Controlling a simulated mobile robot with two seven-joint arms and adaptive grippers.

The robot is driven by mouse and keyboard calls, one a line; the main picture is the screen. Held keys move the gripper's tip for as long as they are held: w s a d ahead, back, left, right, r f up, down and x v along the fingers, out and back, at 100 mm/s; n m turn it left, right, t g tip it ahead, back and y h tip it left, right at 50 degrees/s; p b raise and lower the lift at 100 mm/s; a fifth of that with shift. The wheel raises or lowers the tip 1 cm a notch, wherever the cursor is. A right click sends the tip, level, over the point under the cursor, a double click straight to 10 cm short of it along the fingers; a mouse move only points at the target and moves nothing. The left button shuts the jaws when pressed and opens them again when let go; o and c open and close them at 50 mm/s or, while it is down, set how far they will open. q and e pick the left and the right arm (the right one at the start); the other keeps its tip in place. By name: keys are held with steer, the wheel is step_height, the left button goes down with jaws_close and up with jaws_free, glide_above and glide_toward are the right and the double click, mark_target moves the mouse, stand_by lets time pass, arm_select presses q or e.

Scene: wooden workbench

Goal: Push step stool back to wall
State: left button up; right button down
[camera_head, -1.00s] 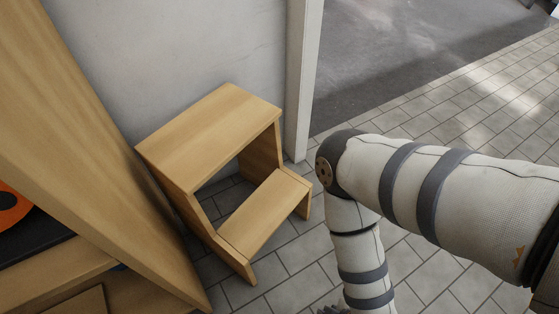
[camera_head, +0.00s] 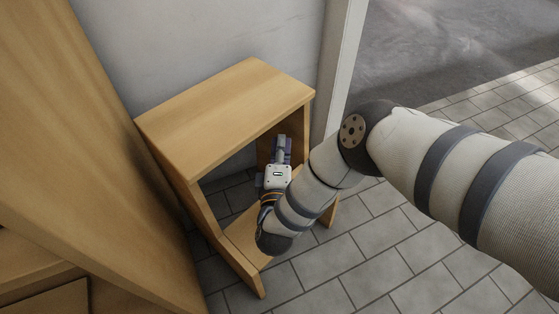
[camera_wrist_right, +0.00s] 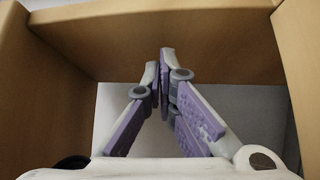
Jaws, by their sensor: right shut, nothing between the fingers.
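The wooden step stool (camera_head: 225,105) stands upright on the tiled floor in the head view, close to the grey wall (camera_head: 200,40). My right gripper (camera_head: 281,145) reaches over the lower step (camera_head: 245,240) into the opening beneath the top step. The right wrist view shows its purple-padded fingers (camera_wrist_right: 164,75) shut with nothing between them. There the stool's wooden panels (camera_wrist_right: 150,35) surround the fingers above and at both sides. I cannot tell whether the fingers touch the wood. My right forearm hides part of the lower step and the stool's right side. My left gripper is out of view.
A large wooden panel (camera_head: 80,150) of the workbench rises close to the stool's left. A white door frame (camera_head: 340,70) stands just right of the stool. The tiled floor (camera_head: 380,260) in front and to the right is clear.

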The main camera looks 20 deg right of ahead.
steer(key=shift+w+d, duration=0.25)
steer(key=shift+w, duration=0.35)
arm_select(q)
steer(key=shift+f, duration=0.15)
arm_select(e)
steer(key=d, duration=0.2)
steer(key=w+d, duration=0.1)
steer(key=d, duration=0.1)
steer(key=w+d+p, duration=0.1)
steer(key=d, duration=0.1)
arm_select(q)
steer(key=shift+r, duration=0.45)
